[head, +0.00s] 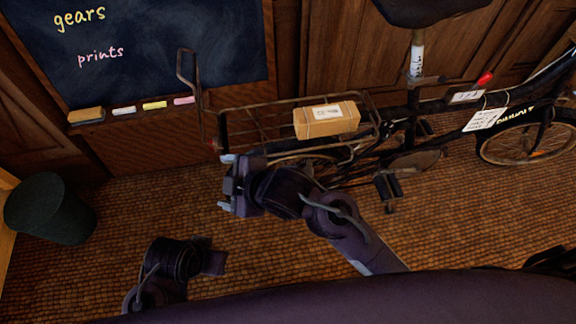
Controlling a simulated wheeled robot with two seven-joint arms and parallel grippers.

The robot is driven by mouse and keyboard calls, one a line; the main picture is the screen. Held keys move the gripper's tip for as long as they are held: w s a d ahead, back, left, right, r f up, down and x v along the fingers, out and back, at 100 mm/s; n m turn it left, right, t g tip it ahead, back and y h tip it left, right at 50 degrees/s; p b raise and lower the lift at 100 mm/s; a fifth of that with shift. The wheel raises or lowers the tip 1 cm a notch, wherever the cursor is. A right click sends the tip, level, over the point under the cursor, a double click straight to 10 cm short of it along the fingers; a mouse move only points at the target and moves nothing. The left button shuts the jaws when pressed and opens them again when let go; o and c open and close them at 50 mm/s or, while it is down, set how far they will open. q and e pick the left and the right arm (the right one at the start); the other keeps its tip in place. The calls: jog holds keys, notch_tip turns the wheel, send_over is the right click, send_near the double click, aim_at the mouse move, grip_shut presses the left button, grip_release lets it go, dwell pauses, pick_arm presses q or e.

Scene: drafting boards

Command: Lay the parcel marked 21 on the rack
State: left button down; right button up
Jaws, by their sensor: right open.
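A tan cardboard parcel (327,122) with a white label on top lies on the wire rear rack (260,123) of a black bicycle. The print on its label is too small to read surely. My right gripper (226,183) is open and empty, in front of the rack's left end and left of the parcel, apart from it. My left gripper (213,262) shows only as a dark purple body low in the view; its fingers cannot be made out.
The bicycle (415,110) stands along a wood-panelled wall, with paper tags on its frame. A chalkboard (150,50) has an eraser (86,115) and chalks on its ledge. A dark bin (50,209) stands at left. The woven floor between is clear.

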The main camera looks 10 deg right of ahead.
jog(key=s+d+f+m+g+h, duration=0.2)
jog(key=s+d+f+m, duration=0.4)
jog(key=d, duration=0.4)
jog(key=s+d+f+m+g+h, duration=0.2)
jog(key=s+d+f+m+h, duration=0.1)
jog(key=s+d+f+m, duration=0.3)
jog(key=d+m, duration=0.2)
jog(key=d, duration=0.2)
jog(key=shift+f+h, duration=0.3)
jog(key=shift+h, duration=0.1)
